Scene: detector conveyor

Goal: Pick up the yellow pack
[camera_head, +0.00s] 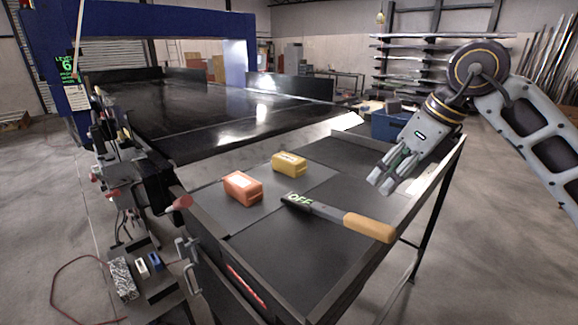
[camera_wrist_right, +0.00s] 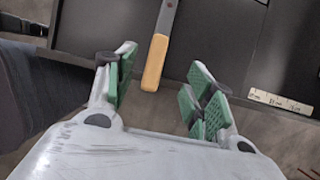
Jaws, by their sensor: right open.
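The yellow pack (camera_head: 289,163) lies on the dark table top, near its far edge beside the belt. My right gripper (camera_head: 379,184) hangs above the right side of the table, to the right of the pack and apart from it. The right wrist view shows its green-padded fingers (camera_wrist_right: 158,92) spread with nothing between them. The yellow pack cannot be made out in the right wrist view. My left gripper is not in view.
An orange pack (camera_head: 243,188) lies left of the yellow one. A paddle-like tool (camera_head: 340,216) with an orange handle lies in front, its handle also in the right wrist view (camera_wrist_right: 155,62). A blue bin (camera_head: 390,125) is behind my right gripper. The black conveyor (camera_head: 230,110) stretches behind.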

